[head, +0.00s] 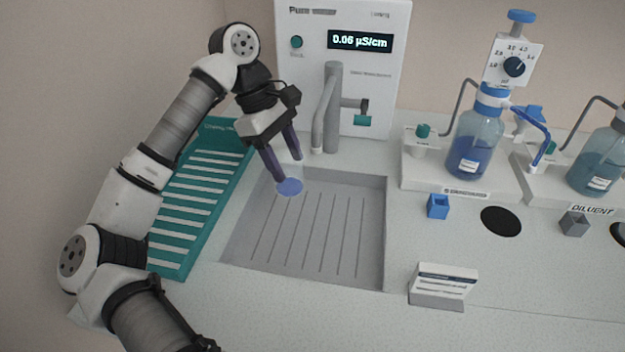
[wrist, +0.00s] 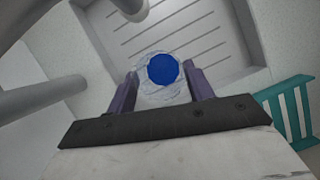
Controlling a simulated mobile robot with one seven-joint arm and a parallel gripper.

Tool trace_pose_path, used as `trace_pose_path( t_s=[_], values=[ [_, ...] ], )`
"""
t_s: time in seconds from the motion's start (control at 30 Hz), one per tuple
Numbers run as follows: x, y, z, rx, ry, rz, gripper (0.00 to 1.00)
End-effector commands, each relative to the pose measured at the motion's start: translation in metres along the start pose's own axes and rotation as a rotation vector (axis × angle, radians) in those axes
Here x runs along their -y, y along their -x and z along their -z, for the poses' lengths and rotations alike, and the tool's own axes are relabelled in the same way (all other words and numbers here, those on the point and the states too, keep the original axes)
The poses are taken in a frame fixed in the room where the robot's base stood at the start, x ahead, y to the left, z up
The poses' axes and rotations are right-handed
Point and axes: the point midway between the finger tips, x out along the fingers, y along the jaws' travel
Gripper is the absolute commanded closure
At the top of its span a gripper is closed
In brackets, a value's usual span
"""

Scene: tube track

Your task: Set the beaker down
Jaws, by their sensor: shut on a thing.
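The beaker (head: 290,185) is clear, with a little blue liquid at its bottom. My gripper (head: 280,163) is shut on it, with one purple finger on each side, and holds it over the back left part of the grey sink tray. In the wrist view the beaker (wrist: 160,72) sits between the fingertips of my gripper (wrist: 162,85), and the blue liquid shows as a round patch. I cannot tell the exact gap between the beaker and the tray.
The grooved sink tray (head: 372,230) lies below the pure water unit (head: 345,15) and its tap (head: 331,110). A teal rack (head: 215,135) stands to the left. Bottle dispensers (head: 473,140), a blue block (head: 437,206) and a sign (head: 441,283) are to the right. The front counter is clear.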

Motion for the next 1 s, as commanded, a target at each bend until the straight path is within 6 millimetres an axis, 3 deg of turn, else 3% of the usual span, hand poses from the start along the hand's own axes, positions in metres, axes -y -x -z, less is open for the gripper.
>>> trace_pose_path(
  t_s=[0.1, 0.53, 1.0],
  values=[
    [0.001, -0.013, -0.013, 0.001, -0.002, 0.002, 0.7],
    [0.001, -0.052, -0.038, 0.0, 0.001, 0.001, 0.7],
    [0.0, -0.06, -0.036, -0.001, 0.001, 0.0, 0.7]
  ],
)
